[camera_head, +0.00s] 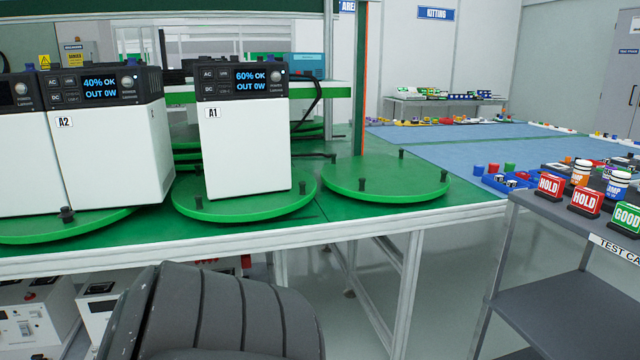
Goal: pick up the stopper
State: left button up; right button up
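I cannot tell for certain which object is the stopper. Small black pegs stand on the rims of the green turntables. Neither of my grippers is in view.
Unit A1 (247,150) stands on the middle turntable (190,206); unit A2 (108,155) stands on the left one. A grey cart (590,258) at the right holds red HOLD signs (585,201), a green GOOD sign (626,217) and bottles. A dark ribbed shape fills the bottom foreground.

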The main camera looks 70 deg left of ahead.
aim_at(66, 215)
jog(key=u, duration=3.65)
jog(key=j+z, duration=0.25)
jog(key=j, duration=1.2)
